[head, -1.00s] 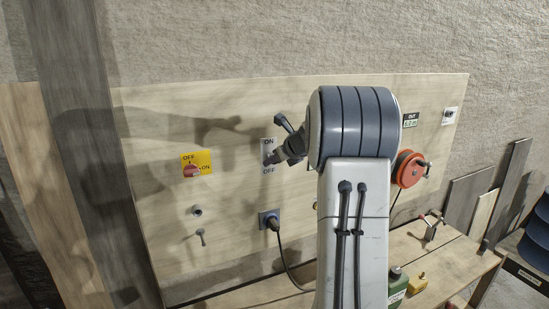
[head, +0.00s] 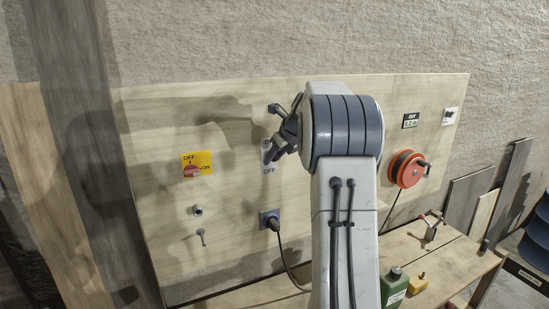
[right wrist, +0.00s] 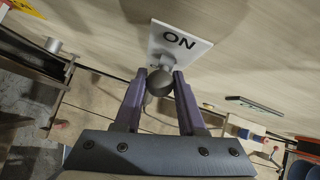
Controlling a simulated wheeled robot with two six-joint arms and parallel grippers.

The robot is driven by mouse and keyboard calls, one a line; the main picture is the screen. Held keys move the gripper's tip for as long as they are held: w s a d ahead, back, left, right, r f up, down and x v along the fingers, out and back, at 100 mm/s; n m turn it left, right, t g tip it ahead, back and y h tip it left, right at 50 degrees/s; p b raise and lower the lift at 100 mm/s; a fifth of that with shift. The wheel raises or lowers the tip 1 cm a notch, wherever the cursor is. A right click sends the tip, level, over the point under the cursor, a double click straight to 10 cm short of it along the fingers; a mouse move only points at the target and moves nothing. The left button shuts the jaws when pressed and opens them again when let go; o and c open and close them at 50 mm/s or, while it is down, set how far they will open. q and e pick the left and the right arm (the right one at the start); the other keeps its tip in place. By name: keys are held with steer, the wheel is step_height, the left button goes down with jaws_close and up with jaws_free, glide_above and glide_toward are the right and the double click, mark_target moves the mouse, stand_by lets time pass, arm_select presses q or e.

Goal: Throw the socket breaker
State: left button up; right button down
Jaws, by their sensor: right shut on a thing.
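The socket breaker (head: 265,147) is a pale plate on the wooden board, marked ON at the top and OFF below. My right gripper (head: 277,153) is at it and covers much of its plate in the head view. In the right wrist view the plate (right wrist: 182,45) shows the ON mark, and my right gripper (right wrist: 161,85) has its two fingers shut on the breaker's dark round knob (right wrist: 159,80). The OFF end of the plate is hidden there. My left gripper is not in view.
A yellow switch plate (head: 203,162) with a red knob is left of the breaker. A socket with a plugged-in cable (head: 270,220) is below it. An orange reel (head: 408,170) hangs at the right. A bench (head: 450,255) holds a green bottle (head: 393,288) and small tools.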

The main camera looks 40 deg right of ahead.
steer(key=shift+r, duration=0.15)
steer(key=c, duration=0.5)
jaws_free()
steer(key=b+v, duration=0.3)
steer(key=v, duration=0.7)
steer(key=shift+s, duration=0.15)
steer(key=shift+a, duration=0.1)
